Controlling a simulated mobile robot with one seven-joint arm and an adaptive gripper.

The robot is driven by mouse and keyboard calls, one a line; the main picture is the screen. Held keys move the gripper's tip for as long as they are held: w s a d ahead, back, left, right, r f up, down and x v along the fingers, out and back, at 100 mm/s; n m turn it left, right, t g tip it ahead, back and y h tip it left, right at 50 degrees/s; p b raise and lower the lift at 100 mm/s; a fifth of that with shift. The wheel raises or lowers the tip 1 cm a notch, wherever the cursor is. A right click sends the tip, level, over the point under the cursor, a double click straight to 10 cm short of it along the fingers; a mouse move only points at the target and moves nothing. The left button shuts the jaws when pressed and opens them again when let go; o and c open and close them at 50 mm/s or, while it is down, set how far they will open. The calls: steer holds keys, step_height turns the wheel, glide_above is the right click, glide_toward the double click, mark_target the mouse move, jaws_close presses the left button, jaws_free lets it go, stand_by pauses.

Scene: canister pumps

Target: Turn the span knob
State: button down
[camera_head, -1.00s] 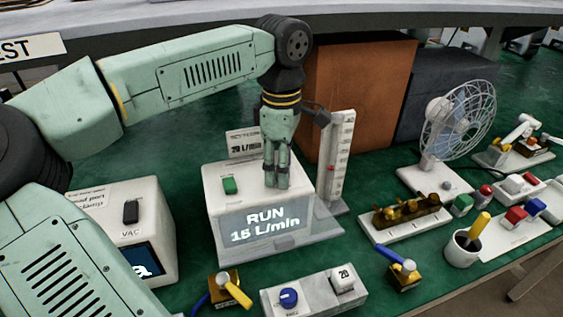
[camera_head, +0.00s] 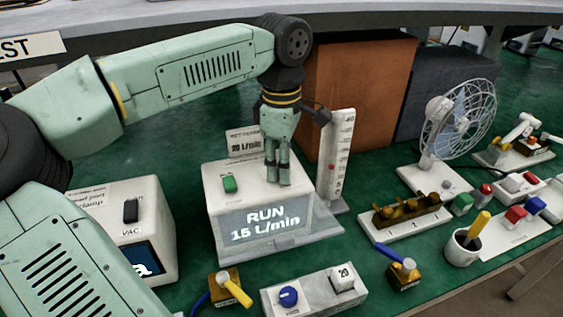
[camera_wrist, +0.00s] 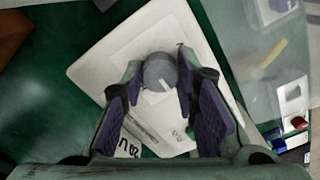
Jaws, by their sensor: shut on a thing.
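A grey round knob with a white pointer line (camera_wrist: 160,72) sits on the pale top of the pump box in the wrist view. My gripper (camera_wrist: 158,78) is around it, with a fingertip against each side. In the head view my gripper (camera_head: 278,183) points straight down on the box top, and its fingers hide the knob. The white pump box (camera_head: 215,190) has a display (camera_head: 265,223) reading RUN 15 L/min. A green switch (camera_head: 229,184) is left of my fingers. A card (camera_head: 243,142) behind reads 20 L/min.
A white scale column (camera_head: 342,150) stands close to the right of my gripper. An orange-brown box (camera_head: 357,90) is behind it. A VAC box (camera_head: 130,235) is at the left. A small panel with a blue knob (camera_head: 289,296) is in front.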

steer(key=m, duration=0.4)
steer(key=shift+m, duration=2.9)
steer(key=c, duration=1.2)
jaws_free()
steer(key=shift+c, duration=0.2)
step_height(320, 180, up, 12)
